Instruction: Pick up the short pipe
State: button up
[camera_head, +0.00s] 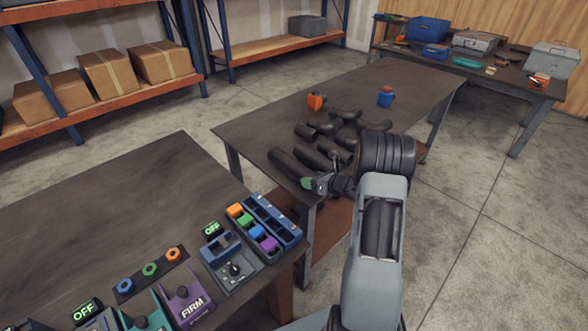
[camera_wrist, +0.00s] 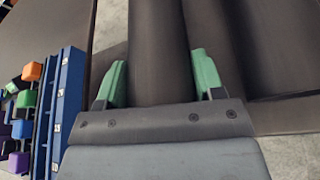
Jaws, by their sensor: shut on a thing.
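Several dark pipes lie at the near end of the middle table (camera_head: 250,133). My gripper (camera_head: 315,184) is at the table's near edge, with green fingers on either side of a dark straight pipe (camera_head: 287,163). In the wrist view this pipe (camera_wrist: 157,50) runs up between the fingers, and my gripper (camera_wrist: 162,78) is shut on it. Its near end is hidden by my gripper. I cannot tell its full length, or whether it is clear of the table. Another dark pipe (camera_wrist: 225,45) lies close on the right.
Curved dark pipes (camera_head: 345,115) lie behind. An orange object (camera_head: 315,101) and a blue-and-red object (camera_head: 385,97) stand farther back. On the near-left bench are a blue divided tray (camera_head: 276,215), coloured blocks and control boxes. The middle table's far part is clear.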

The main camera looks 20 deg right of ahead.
jog(key=c, duration=0.6)
jog(key=shift+w+r, duration=0.1)
jog(key=shift+r, duration=0.1)
